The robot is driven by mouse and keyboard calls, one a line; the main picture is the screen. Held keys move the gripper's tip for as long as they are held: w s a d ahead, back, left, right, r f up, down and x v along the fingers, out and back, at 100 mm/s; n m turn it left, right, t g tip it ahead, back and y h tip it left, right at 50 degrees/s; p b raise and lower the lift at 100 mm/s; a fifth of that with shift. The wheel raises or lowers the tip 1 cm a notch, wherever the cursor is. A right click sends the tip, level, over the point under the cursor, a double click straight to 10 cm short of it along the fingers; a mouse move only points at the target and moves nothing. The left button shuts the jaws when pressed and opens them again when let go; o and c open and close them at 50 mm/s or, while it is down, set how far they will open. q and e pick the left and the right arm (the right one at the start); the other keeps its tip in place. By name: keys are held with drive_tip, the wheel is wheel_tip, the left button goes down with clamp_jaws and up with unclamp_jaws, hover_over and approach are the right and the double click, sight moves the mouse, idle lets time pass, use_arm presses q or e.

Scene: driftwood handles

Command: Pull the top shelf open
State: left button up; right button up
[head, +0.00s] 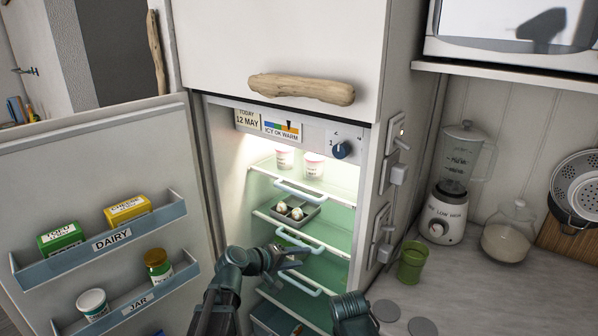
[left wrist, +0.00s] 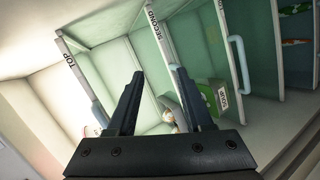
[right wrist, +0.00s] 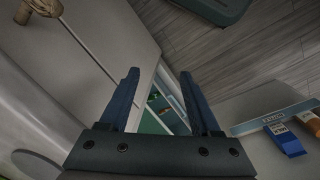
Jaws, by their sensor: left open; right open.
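The top shelf (head: 330,194) is a greenish glass panel with a white front edge and a pale blue bar handle (head: 300,189), inside the open fridge. It carries two small white tubs (head: 314,165). In the left wrist view its front edge (left wrist: 70,62) reads TOP. My left gripper (head: 293,258) is open and empty, in front of the lower shelves and below the top handle. Its fingers also show in the left wrist view (left wrist: 157,74). My right gripper (right wrist: 160,82) is open and empty; in the head view its arm shows at the bottom, its fingertips unclear.
The second shelf (head: 330,243) holds a grey tray (head: 295,211) with eggs. The open fridge door (head: 100,160) with loaded racks stands at left. Outlets (head: 396,160) are right of the fridge. A green cup (head: 411,262) and blender (head: 452,190) stand on the counter.

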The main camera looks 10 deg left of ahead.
sight(297, 195)
use_arm(q)
drive_tip(key=w+a+r+n+t+y+p, duration=0.1)
drive_tip(key=w+a+r+n+t+p, duration=0.2)
drive_tip(key=r, duration=0.4)
drive_tip(key=w+a+r+n+t+p, duration=0.1)
drive_tip(key=w+a+r+n+p, duration=0.15)
drive_tip(key=a+r, duration=0.4)
drive_tip(key=shift+m, duration=0.25)
drive_tip(key=b+x, duration=0.1)
drive_tip(key=x, duration=0.8)
drive_tip(key=b+x, duration=0.1)
drive_tip(key=x, duration=0.4)
drive_tip(key=shift+s+d+b, duration=0.2)
drive_tip(key=shift+d+b, duration=0.1)
drive_tip(key=shift+d, duration=0.05)
use_arm(e)
wheel_tip(297, 195, up, 5)
drive_tip(key=shift+r, duration=0.1)
use_arm(q)
drive_tip(key=shift+r, duration=0.1)
drive_tip(key=shift+c, duration=0.2)
clamp_jaws()
